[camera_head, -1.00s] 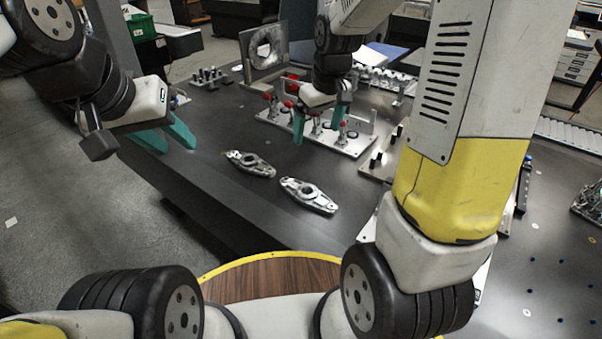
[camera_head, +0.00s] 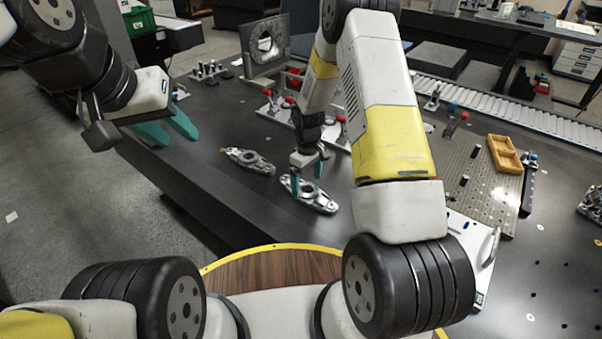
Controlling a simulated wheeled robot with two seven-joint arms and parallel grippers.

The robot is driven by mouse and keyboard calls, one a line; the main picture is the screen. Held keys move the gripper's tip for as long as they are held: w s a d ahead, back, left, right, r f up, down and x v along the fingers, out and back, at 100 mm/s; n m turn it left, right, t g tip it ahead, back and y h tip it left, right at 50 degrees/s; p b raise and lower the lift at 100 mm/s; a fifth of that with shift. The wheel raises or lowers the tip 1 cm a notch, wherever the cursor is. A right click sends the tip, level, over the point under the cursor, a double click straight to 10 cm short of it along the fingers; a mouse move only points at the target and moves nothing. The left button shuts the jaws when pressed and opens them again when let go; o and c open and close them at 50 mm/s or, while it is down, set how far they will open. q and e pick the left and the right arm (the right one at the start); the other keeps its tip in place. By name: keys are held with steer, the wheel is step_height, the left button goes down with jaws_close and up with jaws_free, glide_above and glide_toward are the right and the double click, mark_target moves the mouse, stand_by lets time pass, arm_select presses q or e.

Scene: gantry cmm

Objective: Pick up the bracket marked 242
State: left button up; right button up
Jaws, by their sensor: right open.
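Two metal brackets lie on the dark table. The darker bracket (camera_head: 250,161) is on the left, and the lighter bracket (camera_head: 316,203) is nearer and to its right. I cannot read a number on either one. My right gripper (camera_head: 306,180) has its teal fingers open, pointing down over the lighter bracket, with one finger on each side of its upper middle. It partly hides that bracket, and I cannot tell whether it touches it. My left gripper (camera_head: 168,132) is at the table's left edge, its teal fingers apart and empty, away from both brackets.
A fixture plate with red-knobbed clamps (camera_head: 340,119) stands behind the brackets. A perforated plate (camera_head: 460,170) and a yellow tray (camera_head: 504,154) are on the right. A square plate with a round hole (camera_head: 265,46) stands at the back. The table left of the brackets is clear.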

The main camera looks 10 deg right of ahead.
mark_target(307, 189)
step_height(307, 189, down, 4)
steer(key=shift+f, duration=0.1)
jaws_close()
stand_by(0.5)
